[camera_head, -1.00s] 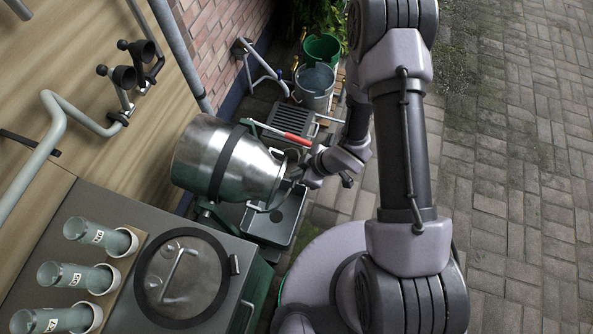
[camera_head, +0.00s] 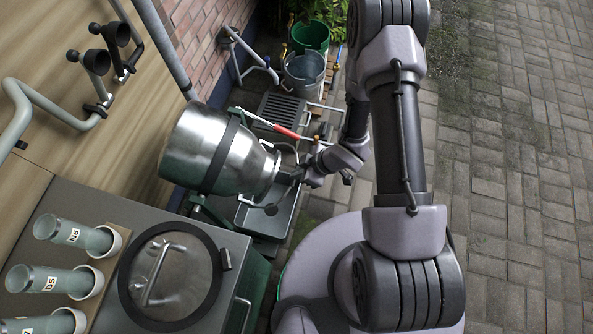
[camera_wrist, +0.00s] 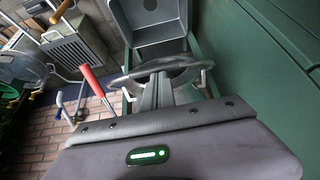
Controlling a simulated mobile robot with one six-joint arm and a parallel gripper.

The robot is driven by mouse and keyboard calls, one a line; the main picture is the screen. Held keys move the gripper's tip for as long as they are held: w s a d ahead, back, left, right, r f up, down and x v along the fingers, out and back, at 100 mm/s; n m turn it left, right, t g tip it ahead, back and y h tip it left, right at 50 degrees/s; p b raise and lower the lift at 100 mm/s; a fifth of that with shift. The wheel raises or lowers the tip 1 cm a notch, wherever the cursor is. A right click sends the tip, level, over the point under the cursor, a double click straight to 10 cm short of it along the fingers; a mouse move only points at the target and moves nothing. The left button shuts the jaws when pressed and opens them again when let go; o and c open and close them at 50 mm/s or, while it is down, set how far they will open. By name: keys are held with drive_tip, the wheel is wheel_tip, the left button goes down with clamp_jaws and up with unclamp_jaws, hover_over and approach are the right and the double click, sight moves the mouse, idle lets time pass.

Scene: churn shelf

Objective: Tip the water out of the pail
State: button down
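The steel pail (camera_head: 305,72) stands upright on the ground at the back, in front of a green pail (camera_head: 310,37). In the wrist view a bluish round vessel (camera_wrist: 20,66), likely the same pail, shows at the left edge. Its contents are hard to make out. My gripper (camera_head: 292,177) is well in front of the pail, close to the mouth of the big tilted steel churn (camera_head: 215,150). In the wrist view its fingers (camera_wrist: 158,82) are close together and reach a grey ring (camera_wrist: 180,70). I cannot tell whether they hold it.
A grey basin (camera_head: 278,215) lies below the churn mouth. A floor grate (camera_head: 279,110) and a red-gripped bar (camera_head: 285,131) lie between churn and pails. The counter at lower left holds a round lid (camera_head: 170,277) and labelled jars (camera_head: 75,233). Open paving (camera_head: 520,150) is at right.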

drive_tip(key=p+v, duration=0.8)
drive_tip(key=v, duration=0.5)
drive_tip(key=w+d+r+m+t+h, duration=0.1)
drive_tip(key=w+d+r+m+h, duration=0.3)
drive_tip(key=r, duration=0.4)
drive_tip(key=w+d+r+m+t+h, duration=0.2)
drive_tip(key=w+d+r, duration=0.35)
drive_tip(key=r, duration=0.35)
drive_tip(key=s+a+r+m+b, duration=0.1)
drive_tip(key=s+r+m, duration=0.4)
drive_tip(key=r, duration=0.4)
drive_tip(key=s+a+r+m, duration=0.1)
drive_tip(key=s+r+m, duration=0.35)
drive_tip(key=r, duration=0.45)
drive_tip(key=s+a+r+m+y, duration=0.2)
drive_tip(key=s+a+r+m, duration=0.1)
drive_tip(key=s+a, duration=0.3)
drive_tip(key=s+r, duration=0.1)
drive_tip(key=s, duration=0.1)
drive_tip(key=shift+s+a+r+t, duration=0.25)
drive_tip(key=shift+a+r+t, duration=0.05)
drive_tip(key=shift+r, duration=0.1)
